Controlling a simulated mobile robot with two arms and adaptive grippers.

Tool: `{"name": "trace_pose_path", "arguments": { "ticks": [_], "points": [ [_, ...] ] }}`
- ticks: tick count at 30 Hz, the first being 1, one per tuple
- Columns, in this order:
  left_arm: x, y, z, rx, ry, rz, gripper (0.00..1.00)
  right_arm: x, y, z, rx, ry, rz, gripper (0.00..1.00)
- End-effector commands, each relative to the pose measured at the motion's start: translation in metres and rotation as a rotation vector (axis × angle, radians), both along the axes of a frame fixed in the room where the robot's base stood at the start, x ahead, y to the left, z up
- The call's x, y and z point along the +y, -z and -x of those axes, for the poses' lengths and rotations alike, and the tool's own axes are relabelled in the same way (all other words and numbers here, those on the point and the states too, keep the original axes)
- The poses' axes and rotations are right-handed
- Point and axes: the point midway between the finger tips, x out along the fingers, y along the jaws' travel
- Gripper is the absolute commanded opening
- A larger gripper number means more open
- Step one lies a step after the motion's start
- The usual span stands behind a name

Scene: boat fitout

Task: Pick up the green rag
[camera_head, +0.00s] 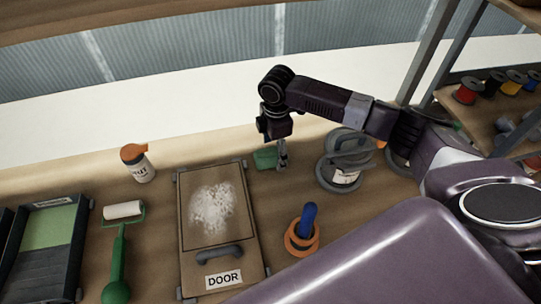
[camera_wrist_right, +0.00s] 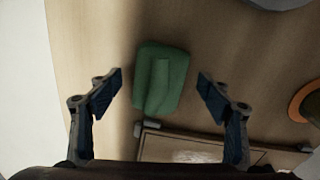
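The green rag (camera_head: 264,159) lies on the wooden bench just beyond the top right corner of the door panel. It is a folded, rounded green bundle. My right gripper (camera_head: 282,157) points down at it, and in the head view it partly covers the rag's right side. In the right wrist view the rag (camera_wrist_right: 160,80) sits centred ahead, between and slightly beyond the two fingertips. The right gripper (camera_wrist_right: 160,88) is open, with a clear gap on each side of the rag. My left gripper is not in view.
The door panel (camera_head: 197,254) with white powder lies near the rag. A stack of grey coils (camera_head: 343,165) stands to the right, with an orange ring (camera_head: 301,246) holding a blue handle in front. A white bottle (camera_head: 139,164), a green roller (camera_head: 116,270) and a tray (camera_head: 47,261) are left.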

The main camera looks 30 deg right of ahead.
Motion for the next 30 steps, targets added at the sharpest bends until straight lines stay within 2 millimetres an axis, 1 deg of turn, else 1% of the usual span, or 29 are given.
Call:
{"name": "trace_pose_path", "arguments": {
  "ticks": [1, 9, 11, 17, 20, 23, 30],
  "points": [
    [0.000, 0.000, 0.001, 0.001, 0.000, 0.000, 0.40, 0.000, 0.000, 0.000, 0.000, 0.000, 0.000, 0.64],
    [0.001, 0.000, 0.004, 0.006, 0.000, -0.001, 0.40, 0.000, -0.001, 0.000, -0.001, 0.000, 0.000, 0.34],
    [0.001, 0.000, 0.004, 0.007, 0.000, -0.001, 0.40, 0.000, -0.001, 0.000, -0.001, 0.000, 0.000, 0.29],
    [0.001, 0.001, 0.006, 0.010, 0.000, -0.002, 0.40, 0.000, -0.001, 0.000, -0.001, 0.000, 0.000, 0.29],
    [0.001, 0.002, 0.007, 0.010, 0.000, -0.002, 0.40, 0.000, -0.008, -0.001, -0.004, 0.000, -0.002, 0.29],
    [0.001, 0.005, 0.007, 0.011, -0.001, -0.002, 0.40, 0.000, -0.023, -0.002, -0.006, 0.000, -0.001, 0.29],
    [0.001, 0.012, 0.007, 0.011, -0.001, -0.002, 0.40, 0.000, -0.071, -0.002, -0.005, 0.000, -0.001, 0.29]
  ]
}}
